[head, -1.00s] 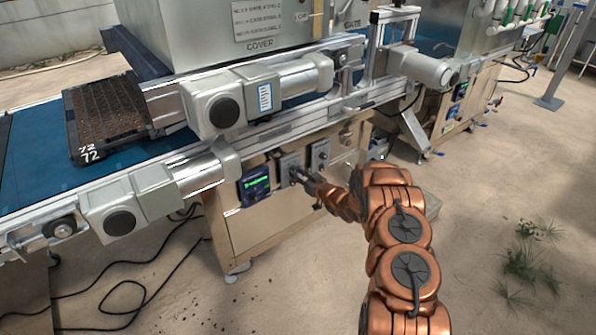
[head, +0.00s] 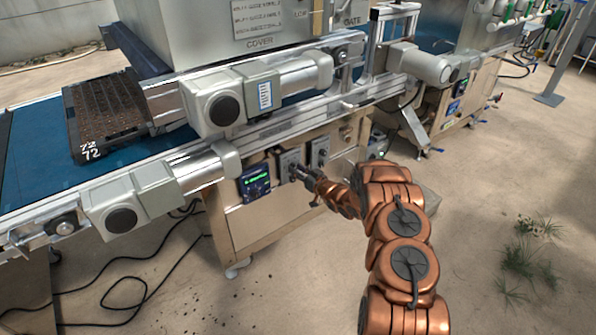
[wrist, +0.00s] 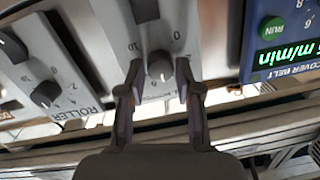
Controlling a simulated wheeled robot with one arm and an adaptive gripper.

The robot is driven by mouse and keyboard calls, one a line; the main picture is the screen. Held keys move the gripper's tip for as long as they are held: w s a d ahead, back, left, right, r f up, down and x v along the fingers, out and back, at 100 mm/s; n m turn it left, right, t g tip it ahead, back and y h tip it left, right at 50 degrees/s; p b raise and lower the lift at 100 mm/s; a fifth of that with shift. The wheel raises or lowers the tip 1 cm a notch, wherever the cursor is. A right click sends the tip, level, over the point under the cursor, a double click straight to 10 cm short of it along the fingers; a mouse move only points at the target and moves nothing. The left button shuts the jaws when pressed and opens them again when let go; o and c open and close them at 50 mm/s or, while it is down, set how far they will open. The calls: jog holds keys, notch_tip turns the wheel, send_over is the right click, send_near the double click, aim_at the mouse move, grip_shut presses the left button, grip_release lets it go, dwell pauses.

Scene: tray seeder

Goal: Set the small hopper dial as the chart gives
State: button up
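My gripper (head: 297,172) is at the control panel under the belt, in front of a grey dial plate (head: 289,158). In the wrist view its two fingers (wrist: 159,92) stand apart, one on each side of a small grey knob (wrist: 160,67). A gap shows beside the knob, and I cannot tell whether either finger touches it. Scale figures, among them 0 and 10, show around the knob; its exact setting is unclear. A chart plate (head: 258,14) is on the grey hopper housing above the word COVER; its lines are too small to read.
A blue cover belt display (wrist: 285,45) with a green RUN button is beside the dial plate. Dark knobs (wrist: 45,94) on a plate marked ROLLER are on the other side. Another dark knob (wrist: 145,9) sits above. A soil tray (head: 84,153) rests on the blue belt.

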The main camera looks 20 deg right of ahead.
jog(key=shift+o, duration=1.4)
jog(key=shift+s, duration=0.15)
jog(key=f+v, duration=0.1)
jog(key=v, duration=1)
jog(key=shift+s+r, duration=0.4)
jog(key=shift+r, duration=0.05)
jog(key=shift+d, duration=0.1)
